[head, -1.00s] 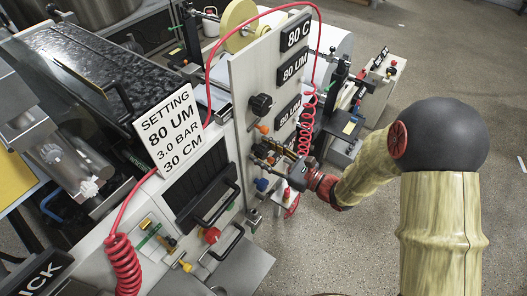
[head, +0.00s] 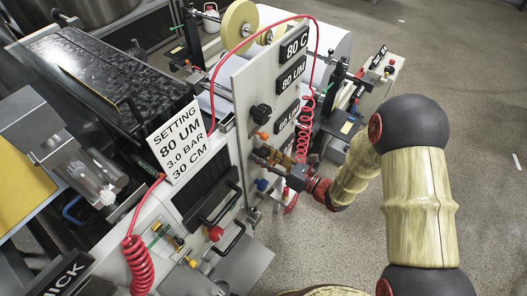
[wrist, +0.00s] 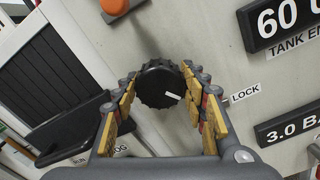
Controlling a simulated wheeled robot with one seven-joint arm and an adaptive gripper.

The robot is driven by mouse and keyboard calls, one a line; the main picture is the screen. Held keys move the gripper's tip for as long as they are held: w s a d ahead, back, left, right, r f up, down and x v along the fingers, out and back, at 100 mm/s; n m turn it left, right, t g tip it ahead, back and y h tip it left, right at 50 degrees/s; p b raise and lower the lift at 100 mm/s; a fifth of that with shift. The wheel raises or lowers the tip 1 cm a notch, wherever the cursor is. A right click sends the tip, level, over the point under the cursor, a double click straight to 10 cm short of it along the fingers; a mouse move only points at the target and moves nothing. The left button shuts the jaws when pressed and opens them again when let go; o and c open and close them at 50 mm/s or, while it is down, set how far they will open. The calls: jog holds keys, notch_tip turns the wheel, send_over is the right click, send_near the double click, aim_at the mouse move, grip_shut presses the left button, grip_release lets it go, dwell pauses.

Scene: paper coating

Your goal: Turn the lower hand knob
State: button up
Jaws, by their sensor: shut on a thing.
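The lower hand knob (wrist: 160,84) is black with a ribbed rim and a white pointer mark. In the head view my gripper (head: 266,156) reaches the panel (head: 238,95) from the right, below the upper black knob (head: 260,114). The lower knob is mostly hidden there by the fingers.
An orange handle (wrist: 117,6) is just above the knob in the wrist view. Black value plates (wrist: 285,130) are at the right. In the head view a coiled red hose (head: 304,128) hangs close to my wrist. Open floor (head: 330,235) lies at the lower right.

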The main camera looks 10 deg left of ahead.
jog(key=shift+m+p, duration=0.4)
jog(key=shift+m, duration=0.1)
jog(key=o, duration=1.2)
jog(key=v, duration=1.2)
jog(key=shift+w, duration=0.1)
